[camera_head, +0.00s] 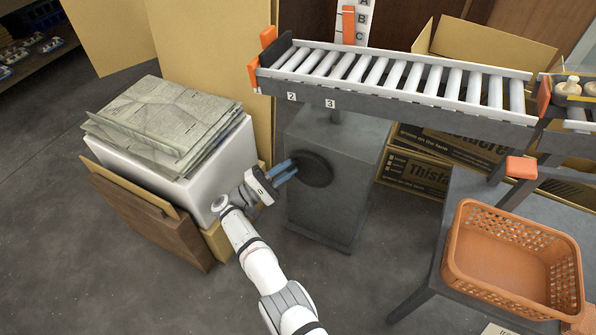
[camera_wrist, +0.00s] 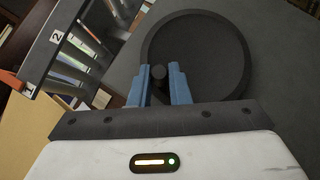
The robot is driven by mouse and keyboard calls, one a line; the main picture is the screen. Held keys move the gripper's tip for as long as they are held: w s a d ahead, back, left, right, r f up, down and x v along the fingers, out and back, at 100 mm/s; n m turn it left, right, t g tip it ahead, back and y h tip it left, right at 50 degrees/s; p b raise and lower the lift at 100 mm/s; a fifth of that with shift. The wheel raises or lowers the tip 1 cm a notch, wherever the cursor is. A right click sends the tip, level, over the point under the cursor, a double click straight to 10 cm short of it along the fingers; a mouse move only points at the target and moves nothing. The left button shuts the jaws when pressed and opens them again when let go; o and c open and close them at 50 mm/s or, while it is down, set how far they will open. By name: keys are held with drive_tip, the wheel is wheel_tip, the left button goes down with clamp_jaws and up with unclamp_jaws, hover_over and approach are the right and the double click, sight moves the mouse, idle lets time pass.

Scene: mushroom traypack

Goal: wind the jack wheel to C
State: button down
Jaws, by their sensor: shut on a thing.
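The jack wheel (camera_head: 316,169) is a black disc on the front of a grey box (camera_head: 336,215) under the roller conveyor. It also fills the upper middle of the wrist view (camera_wrist: 205,52). My gripper (camera_head: 284,170) reaches it from the left, its blue fingers at the wheel's left side. In the wrist view my gripper (camera_wrist: 160,88) is shut on the wheel's short black knob (camera_wrist: 158,75), one finger on each side. A white scale (camera_head: 361,22) with letters A, B and C stands behind the conveyor, with an orange pointer (camera_head: 348,25) along its left side.
The roller conveyor (camera_head: 400,95) runs above the wheel. A white box (camera_head: 215,165) stacked with flat grey sheets (camera_head: 165,120) stands close left of my arm. An orange basket (camera_head: 505,280) sits on a grey table at right. Cardboard boxes (camera_head: 415,175) stand behind.

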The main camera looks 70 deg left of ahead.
drive_tip(key=shift+s+d+r+m, duration=0.1)
drive_tip(key=shift+r+m, duration=0.1)
drive_tip(key=shift+m, duration=0.1)
drive_tip(key=c, duration=1.4)
unclamp_jaws()
drive_tip(key=shift+o, duration=0.2)
drive_tip(key=shift+r, duration=0.1)
